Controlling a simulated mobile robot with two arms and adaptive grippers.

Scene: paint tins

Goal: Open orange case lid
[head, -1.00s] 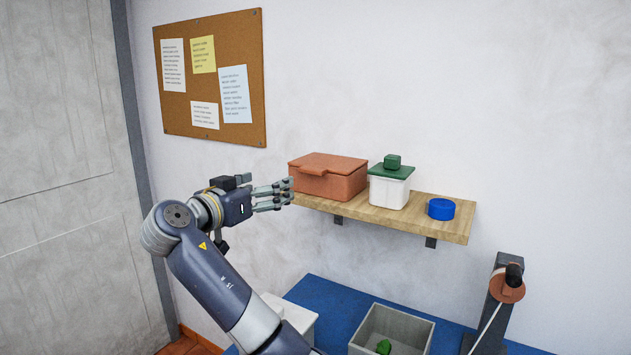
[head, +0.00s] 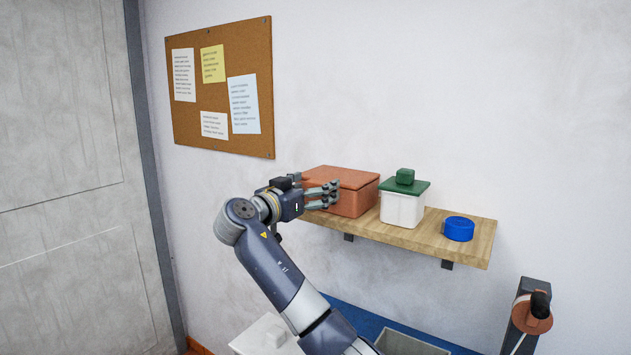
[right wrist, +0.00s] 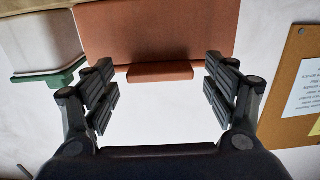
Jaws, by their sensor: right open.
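The orange case (head: 355,201) sits at the left end of the wooden shelf, and its lid (head: 345,177) is shut. In the right wrist view, which looks inverted, the case (right wrist: 160,30) fills the top middle. A lip on its lid's front edge (right wrist: 160,72) lies between my finger tips. My right gripper (head: 335,194) is at the front left of the case, covering part of its front. My left gripper is out of view.
A white container (head: 402,209) with a green lid stands just right of the case on the shelf (head: 475,247). A blue round tin (head: 458,229) is farther right. A cork board (head: 225,140) hangs on the wall. A grey bin (head: 400,344) is below.

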